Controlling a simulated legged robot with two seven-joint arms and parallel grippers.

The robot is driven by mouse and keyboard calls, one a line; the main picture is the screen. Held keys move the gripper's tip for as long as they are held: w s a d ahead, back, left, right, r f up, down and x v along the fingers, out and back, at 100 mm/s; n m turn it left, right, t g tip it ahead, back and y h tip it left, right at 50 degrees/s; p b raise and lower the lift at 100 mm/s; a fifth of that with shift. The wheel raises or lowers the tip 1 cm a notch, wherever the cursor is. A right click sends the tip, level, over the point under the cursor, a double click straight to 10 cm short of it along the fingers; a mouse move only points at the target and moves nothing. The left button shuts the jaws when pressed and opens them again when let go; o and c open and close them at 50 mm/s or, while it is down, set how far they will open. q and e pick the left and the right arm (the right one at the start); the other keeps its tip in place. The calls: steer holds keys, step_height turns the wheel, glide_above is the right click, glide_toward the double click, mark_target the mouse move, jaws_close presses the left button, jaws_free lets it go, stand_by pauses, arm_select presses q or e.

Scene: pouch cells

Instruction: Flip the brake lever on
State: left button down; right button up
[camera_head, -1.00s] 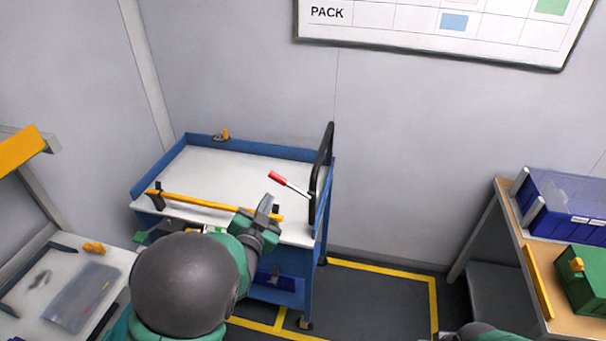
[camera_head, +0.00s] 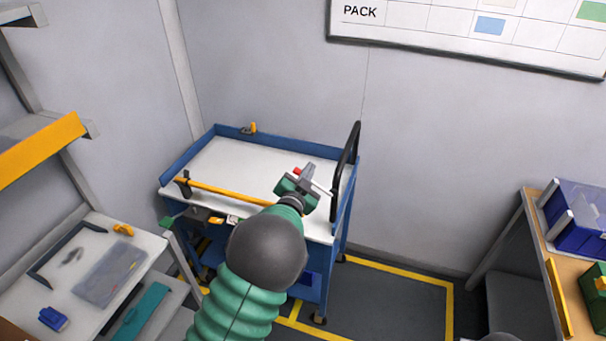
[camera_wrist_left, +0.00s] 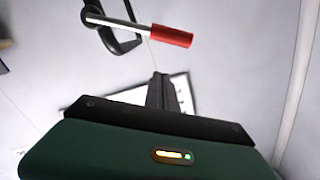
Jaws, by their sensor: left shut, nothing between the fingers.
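The brake lever is a thin metal rod with a red grip. In the left wrist view its red grip (camera_wrist_left: 171,36) is at upper centre, and the rod runs left to a dark pivot by the black handle. In the head view only a bit of the red grip (camera_head: 297,171) shows behind my left gripper (camera_head: 304,172), with part of the rod to its right. My left gripper is shut and empty. In the left wrist view its fingers (camera_wrist_left: 160,78) sit just below the red grip, with a visible gap in the picture. My right gripper is not in view.
The blue cart (camera_head: 200,146) with a white top stands against the wall. A yellow bar (camera_head: 222,192) runs along its front, and its black push handle (camera_head: 346,168) rises at right. A shelf unit (camera_head: 150,243) is at left, a wooden table (camera_head: 538,235) at right.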

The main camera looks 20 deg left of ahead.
mark_target(314, 182)
arm_select(q)
steer(key=a+f, duration=0.2)
steer(key=f, duration=0.1)
steer(key=shift+w+f, duration=0.2)
steer(key=shift+w, duration=0.2)
